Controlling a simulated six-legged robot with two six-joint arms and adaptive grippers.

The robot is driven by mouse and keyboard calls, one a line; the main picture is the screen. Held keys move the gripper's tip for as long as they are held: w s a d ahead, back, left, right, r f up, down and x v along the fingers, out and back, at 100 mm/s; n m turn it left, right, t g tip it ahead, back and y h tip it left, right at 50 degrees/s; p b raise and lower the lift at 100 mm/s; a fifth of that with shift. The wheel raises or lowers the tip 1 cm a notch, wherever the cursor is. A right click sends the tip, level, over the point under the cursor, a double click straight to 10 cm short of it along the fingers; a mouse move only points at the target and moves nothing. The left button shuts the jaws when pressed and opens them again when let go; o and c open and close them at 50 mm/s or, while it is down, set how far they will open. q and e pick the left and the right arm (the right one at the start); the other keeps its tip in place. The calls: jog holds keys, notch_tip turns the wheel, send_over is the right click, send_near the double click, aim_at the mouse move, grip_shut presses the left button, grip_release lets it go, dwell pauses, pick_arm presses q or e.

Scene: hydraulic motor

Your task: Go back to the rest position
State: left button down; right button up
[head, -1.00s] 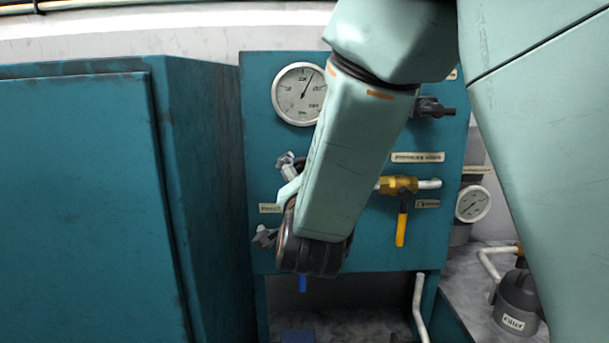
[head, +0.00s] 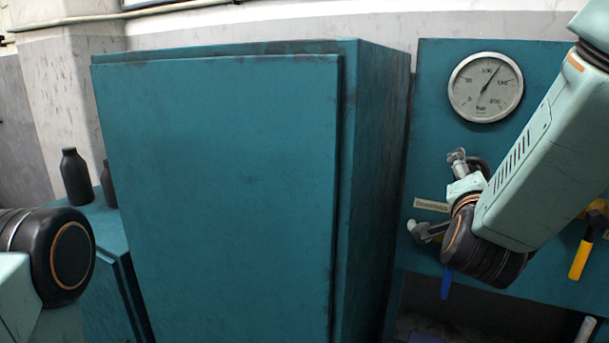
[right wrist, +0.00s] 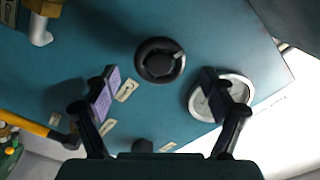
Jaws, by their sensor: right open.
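My right arm comes in from the right in the head view, its wrist end in front of the teal panel (head: 540,250). In the right wrist view my right gripper (right wrist: 158,77) is open and empty, its two dark fingers spread apart, with a purple pad on the left one. A round black knob (right wrist: 160,60) on the panel shows between the fingers, and I cannot tell how far off it is. The right finger partly covers a dial gauge (right wrist: 236,88).
A large teal cabinet (head: 220,190) fills the middle of the head view. A dark bottle (head: 75,178) stands on a lower teal unit at left. The panel carries a large gauge (head: 486,87), a blue handle (head: 446,283) and a yellow handle (head: 580,258).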

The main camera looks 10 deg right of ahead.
jog(key=x, duration=0.4)
jog(key=shift+w+d, duration=0.25)
